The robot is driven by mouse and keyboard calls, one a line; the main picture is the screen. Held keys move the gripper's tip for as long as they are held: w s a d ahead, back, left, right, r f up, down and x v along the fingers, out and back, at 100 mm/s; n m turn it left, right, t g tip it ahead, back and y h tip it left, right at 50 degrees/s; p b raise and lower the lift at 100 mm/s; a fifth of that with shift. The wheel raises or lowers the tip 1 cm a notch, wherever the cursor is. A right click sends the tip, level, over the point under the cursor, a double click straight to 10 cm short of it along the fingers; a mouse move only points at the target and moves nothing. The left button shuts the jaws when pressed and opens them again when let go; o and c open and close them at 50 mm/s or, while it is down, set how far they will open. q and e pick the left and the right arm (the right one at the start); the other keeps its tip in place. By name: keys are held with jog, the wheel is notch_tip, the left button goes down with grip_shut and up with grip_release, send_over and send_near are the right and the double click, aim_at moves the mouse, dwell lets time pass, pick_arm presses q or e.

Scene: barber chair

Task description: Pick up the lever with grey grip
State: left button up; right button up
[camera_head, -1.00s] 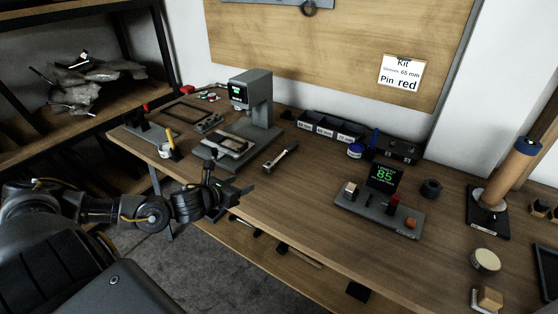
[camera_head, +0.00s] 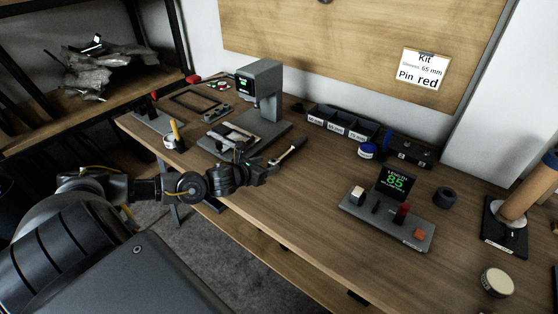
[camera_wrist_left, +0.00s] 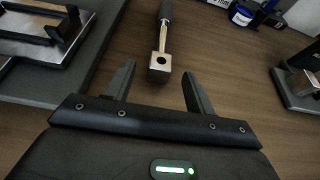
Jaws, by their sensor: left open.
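The lever (camera_head: 287,152) lies on the wooden workbench, just right of the grey press. In the left wrist view the lever (camera_wrist_left: 162,41) has a dark grey grip at the far end, a metal shaft, and a block with a round hole at the near end. My left gripper (camera_head: 267,168) is over the bench at the lever's near end. In the wrist view its two fingers (camera_wrist_left: 159,74) are apart and empty, with the holed block just beyond and between the tips. My right gripper is not in view.
The grey press (camera_head: 262,88) and its base stand left of the lever. Blue-black bins (camera_head: 342,124) and a blue-lidded jar (camera_head: 367,150) are behind it. A display unit (camera_head: 393,208) reading 85 stands to the right. The bench between the lever and this unit is clear.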

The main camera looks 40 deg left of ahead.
aim_at(270, 163)
pick_arm(q)
jog(key=shift+w, duration=0.1)
jog(key=shift+w+f, duration=0.1)
jog(key=shift+w, duration=0.25)
jog(key=p+x, duration=0.1)
jog(key=x, duration=0.3)
jog(key=shift+w+f, duration=0.1)
jog(key=shift+f, duration=0.15)
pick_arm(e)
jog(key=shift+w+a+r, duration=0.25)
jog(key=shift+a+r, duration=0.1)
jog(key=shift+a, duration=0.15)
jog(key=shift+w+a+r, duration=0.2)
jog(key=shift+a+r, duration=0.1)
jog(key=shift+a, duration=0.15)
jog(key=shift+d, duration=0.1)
pick_arm(q)
jog(key=shift+c, duration=1.2)
jog(key=shift+r, duration=0.1)
grip_shut()
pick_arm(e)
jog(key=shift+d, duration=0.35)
